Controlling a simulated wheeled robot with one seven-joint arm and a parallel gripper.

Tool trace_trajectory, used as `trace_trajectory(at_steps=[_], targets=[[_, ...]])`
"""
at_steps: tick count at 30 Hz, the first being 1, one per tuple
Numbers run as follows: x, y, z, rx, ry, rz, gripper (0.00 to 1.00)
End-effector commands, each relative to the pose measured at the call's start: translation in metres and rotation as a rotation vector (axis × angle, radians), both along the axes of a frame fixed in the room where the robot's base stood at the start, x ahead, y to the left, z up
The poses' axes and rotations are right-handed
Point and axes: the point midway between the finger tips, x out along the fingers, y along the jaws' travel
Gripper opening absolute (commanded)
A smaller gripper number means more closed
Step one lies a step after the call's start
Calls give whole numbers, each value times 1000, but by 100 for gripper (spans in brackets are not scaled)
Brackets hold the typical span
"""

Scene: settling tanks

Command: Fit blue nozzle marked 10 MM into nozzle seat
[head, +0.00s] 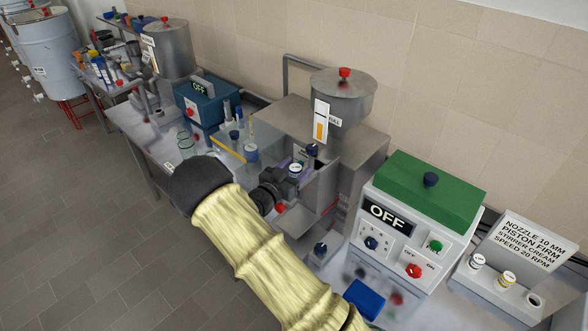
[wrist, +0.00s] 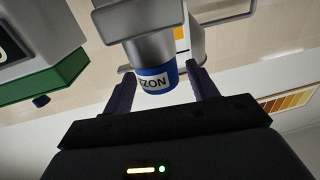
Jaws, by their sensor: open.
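A blue cylinder (wrist: 156,79) with a white label, on which I read "ZON", sits directly against the underside of a grey metal spout (wrist: 150,46) in the wrist view. I cannot read "10 MM" on it, and a seat inside the spout is hidden. My gripper (wrist: 160,80) is open, with one dark finger on each side of the blue cylinder and a small gap on both sides. In the head view my gripper (head: 292,172) is at the filling machine, below its steel hopper (head: 341,98); details there are small.
A white control box (head: 397,236) with a green lid reads OFF. A nozzle stand (head: 497,289) at right holds a white-topped and a yellow piece beside an empty hole; its sign reads "NOZZLE 10 MM". A clear guard and another machine (head: 203,100) stand at left.

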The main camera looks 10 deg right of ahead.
Motion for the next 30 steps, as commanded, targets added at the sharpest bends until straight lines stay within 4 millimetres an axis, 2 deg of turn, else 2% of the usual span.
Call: trace_trajectory(at_steps=[5, 18, 22, 30], targets=[[-16, 19, -2, 3, -2, 3, 58], [-72, 80, -1, 2, -2, 2, 58], [-80, 88, 0, 0, 0, 1, 58], [-81, 89, 2, 0, 0, 0, 58]])
